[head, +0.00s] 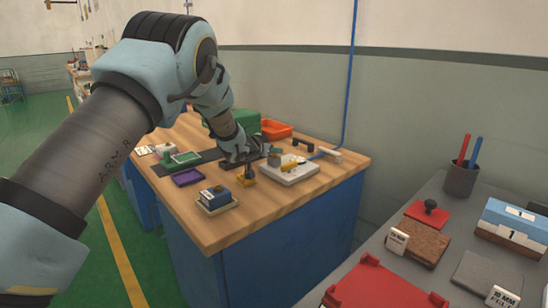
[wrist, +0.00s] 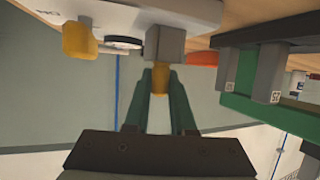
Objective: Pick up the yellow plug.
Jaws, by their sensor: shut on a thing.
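The yellow plug (wrist: 161,80) lies between the two green fingers of my gripper (wrist: 158,95) in the wrist view. The gripper is shut on it. The plug's far end meets a grey block (wrist: 166,42) on the white panel (wrist: 118,14); I cannot tell how deep it sits. In the head view my gripper (head: 260,152) is low over the wooden table, beside the white panel (head: 290,173), and the held plug is hidden there. Another yellow piece (wrist: 78,41) sits on the panel, to the left in the wrist view.
A grey bench (head: 360,238) with a pen cup (head: 461,180) stands at the right.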

